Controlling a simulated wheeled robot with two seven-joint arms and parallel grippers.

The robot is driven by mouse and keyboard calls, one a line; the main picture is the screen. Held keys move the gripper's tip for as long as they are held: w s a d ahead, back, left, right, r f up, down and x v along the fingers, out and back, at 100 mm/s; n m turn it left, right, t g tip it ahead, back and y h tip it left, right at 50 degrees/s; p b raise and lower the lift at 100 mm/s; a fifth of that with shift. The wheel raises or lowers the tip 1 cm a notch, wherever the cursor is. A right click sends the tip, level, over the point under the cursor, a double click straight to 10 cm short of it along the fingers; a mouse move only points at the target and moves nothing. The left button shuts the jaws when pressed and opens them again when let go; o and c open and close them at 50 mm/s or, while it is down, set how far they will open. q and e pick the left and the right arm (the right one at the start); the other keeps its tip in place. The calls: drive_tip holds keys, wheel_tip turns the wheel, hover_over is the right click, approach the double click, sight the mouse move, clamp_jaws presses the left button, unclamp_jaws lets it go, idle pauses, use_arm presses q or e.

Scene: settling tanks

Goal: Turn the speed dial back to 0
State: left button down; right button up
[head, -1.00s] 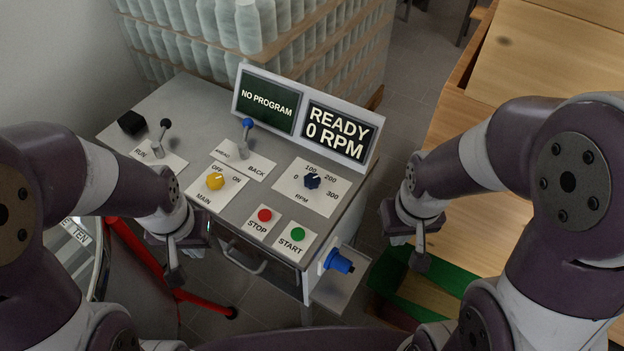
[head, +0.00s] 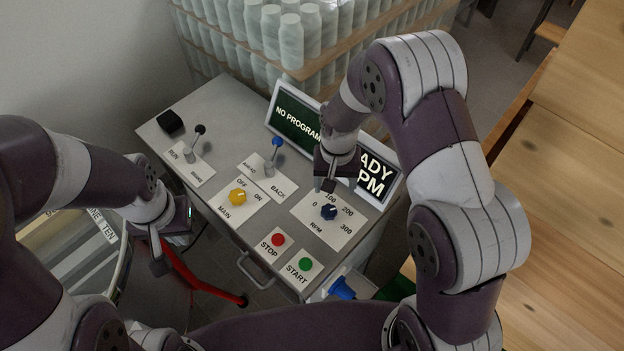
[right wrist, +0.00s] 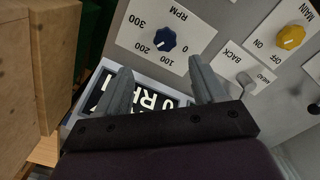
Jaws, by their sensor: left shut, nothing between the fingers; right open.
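The blue speed dial (head: 329,212) sits on a white RPM plate (head: 338,231) marked 0, 100, 200 and 300. In the right wrist view the dial (right wrist: 165,39) is beyond the fingertips, and its pale mark seems to point between 100 and 200. My right gripper (head: 325,184) is open and empty, just above the dial on its display side, not touching it. It also shows in the right wrist view (right wrist: 160,80). My left gripper (head: 160,262) is shut and empty, low beside the console's left side.
The display (head: 374,179) reads NO PROGRAM on its left; my right arm partly covers its right part. Beside the dial are the yellow MAIN knob (head: 238,197), red STOP button (head: 278,239), green START button (head: 305,264), blue-topped lever (head: 274,152) and black-topped lever (head: 195,139).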

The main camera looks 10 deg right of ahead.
sight(329, 209)
drive_tip(key=shift+m, duration=0.5)
drive_tip(key=f+p, duration=0.1)
drive_tip(key=f, duration=0.2)
drive_tip(key=f+p, duration=0.1)
drive_tip(key=f, duration=0.3)
drive_tip(key=f+p, duration=0.1)
drive_tip(key=f, duration=0.2)
drive_tip(key=shift+w+a+f, duration=0.3)
drive_tip(key=shift+w+f, duration=0.1)
drive_tip(key=shift+f, duration=0.35)
drive_tip(key=shift+s+a+f, duration=0.1)
drive_tip(key=shift+s+f, duration=0.05)
drive_tip(key=shift+s, duration=0.1)
use_arm(q)
drive_tip(key=r, duration=0.2)
drive_tip(key=s+r, duration=0.1)
drive_tip(key=shift+a, duration=0.3)
use_arm(e)
drive_tip(key=shift+w, duration=0.1)
drive_tip(key=shift+c, duration=0.3)
use_arm(q)
drive_tip(key=shift+w, duration=0.1)
use_arm(e)
drive_tip(key=c, duration=1)
